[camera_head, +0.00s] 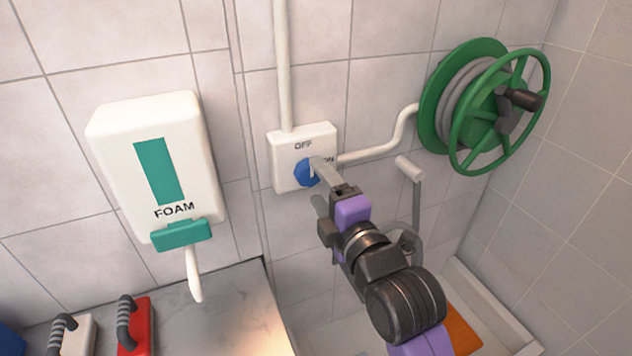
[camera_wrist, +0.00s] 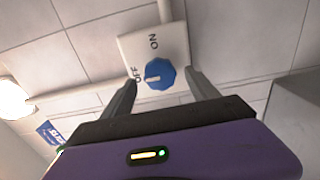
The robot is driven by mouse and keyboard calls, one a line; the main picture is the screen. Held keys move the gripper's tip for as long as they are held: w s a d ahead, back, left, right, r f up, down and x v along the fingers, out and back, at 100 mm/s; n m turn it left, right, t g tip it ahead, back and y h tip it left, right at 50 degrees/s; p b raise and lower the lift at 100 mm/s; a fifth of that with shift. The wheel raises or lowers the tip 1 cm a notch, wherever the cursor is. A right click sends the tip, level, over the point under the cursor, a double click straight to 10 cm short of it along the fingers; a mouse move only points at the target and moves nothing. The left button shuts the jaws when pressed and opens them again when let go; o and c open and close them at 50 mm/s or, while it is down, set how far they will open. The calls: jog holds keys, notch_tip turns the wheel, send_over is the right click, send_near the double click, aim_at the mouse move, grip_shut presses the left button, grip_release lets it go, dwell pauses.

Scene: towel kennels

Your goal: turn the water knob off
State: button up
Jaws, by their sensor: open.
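The water knob (camera_head: 303,172) is a round blue dial with a white mark, on a white wall plate (camera_head: 284,182) lettered OFF above it and ON to its right. In the wrist view the knob (camera_wrist: 158,74) shows between my fingers, and its white mark runs toward the OFF lettering at left. My gripper (camera_head: 318,170) is at the plate, and one finger covers the knob's right side and part of ON. In the wrist view my gripper (camera_wrist: 160,80) is open, its fingers on either side of the knob. I cannot tell whether they touch it.
A white pipe (camera_head: 283,70) rises from the plate, and another runs right to a green hose reel (camera_head: 480,105). A foam dispenser (camera_head: 155,150) hangs at left above a grey counter (camera_head: 235,300). A red-based brush (camera_head: 135,325) stands at lower left.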

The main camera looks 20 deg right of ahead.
jog(key=s+b, duration=0.1)
jog(key=s, duration=0.4)
jog(key=shift+s, duration=0.2)
dwell(0.3)
jog(key=s+f+m+g, duration=0.1)
jog(key=s+f+m, duration=0.4)
jog(key=s, duration=0.6)
jog(key=s+f+m+g, duration=0.1)
jog(key=s+f+m, duration=0.5)
jog(key=s, duration=0.6)
jog(key=s+f+m+g, duration=0.1)
jog(key=s+f+m, duration=0.4)
jog(key=s, duration=0.7)
jog(key=shift+a+f+m, duration=0.15)
jog(key=shift+f+m, duration=0.25)
jog(key=shift+m, duration=0.7)
